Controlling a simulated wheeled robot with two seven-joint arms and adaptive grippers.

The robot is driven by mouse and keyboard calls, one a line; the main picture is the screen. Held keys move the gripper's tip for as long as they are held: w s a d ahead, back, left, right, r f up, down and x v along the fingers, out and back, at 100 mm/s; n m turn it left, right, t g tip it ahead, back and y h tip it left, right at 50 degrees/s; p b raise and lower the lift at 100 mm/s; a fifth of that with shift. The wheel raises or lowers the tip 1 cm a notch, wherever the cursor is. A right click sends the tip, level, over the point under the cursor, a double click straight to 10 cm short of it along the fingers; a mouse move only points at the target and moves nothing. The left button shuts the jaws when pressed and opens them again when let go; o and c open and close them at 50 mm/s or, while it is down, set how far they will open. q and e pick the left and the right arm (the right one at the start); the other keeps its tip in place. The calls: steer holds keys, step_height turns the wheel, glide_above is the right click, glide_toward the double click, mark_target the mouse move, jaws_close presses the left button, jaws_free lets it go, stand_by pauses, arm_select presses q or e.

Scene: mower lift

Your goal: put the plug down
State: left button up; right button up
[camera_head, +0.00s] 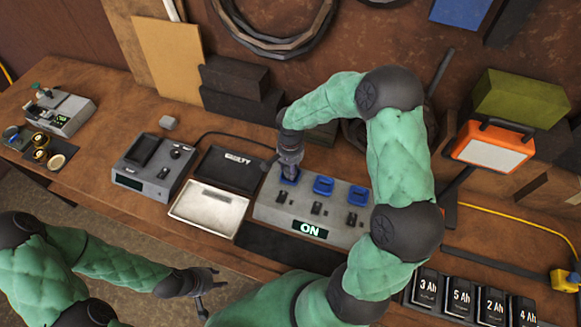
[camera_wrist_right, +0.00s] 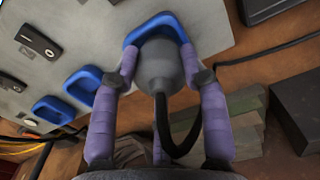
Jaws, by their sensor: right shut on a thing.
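My right gripper (camera_head: 288,172) is over the left end of the grey power box (camera_head: 270,212). In the right wrist view its two purple fingers (camera_wrist_right: 160,75) are shut on a round grey plug (camera_wrist_right: 160,65) with a black cord. The plug is at the leftmost blue-rimmed socket (camera_wrist_right: 153,24); whether it is seated in it or just above it I cannot tell. Two other blue sockets (camera_head: 324,185) (camera_head: 357,194) are empty. My left gripper (camera_head: 212,289) is low at the front, away from the box, fingers apart and empty.
A dark tray with a "FAULTY" label (camera_head: 236,158) and a silver tray (camera_head: 209,208) lie left of the box. A grey charger-like device (camera_head: 154,168) stands further left. Several labelled black batteries (camera_head: 460,296) sit front right. An orange lamp (camera_head: 493,146) stands right.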

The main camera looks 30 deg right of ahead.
steer(key=shift+f+b, duration=0.35)
steer(key=shift+b, duration=0.05)
steer(key=o, duration=1.2)
steer(key=shift+r+p, duration=0.45)
steer(key=shift+p, duration=0.05)
step_height(320, 180, up, 12)
steer(key=shift+p, duration=0.4)
steer(key=shift+f, duration=0.15)
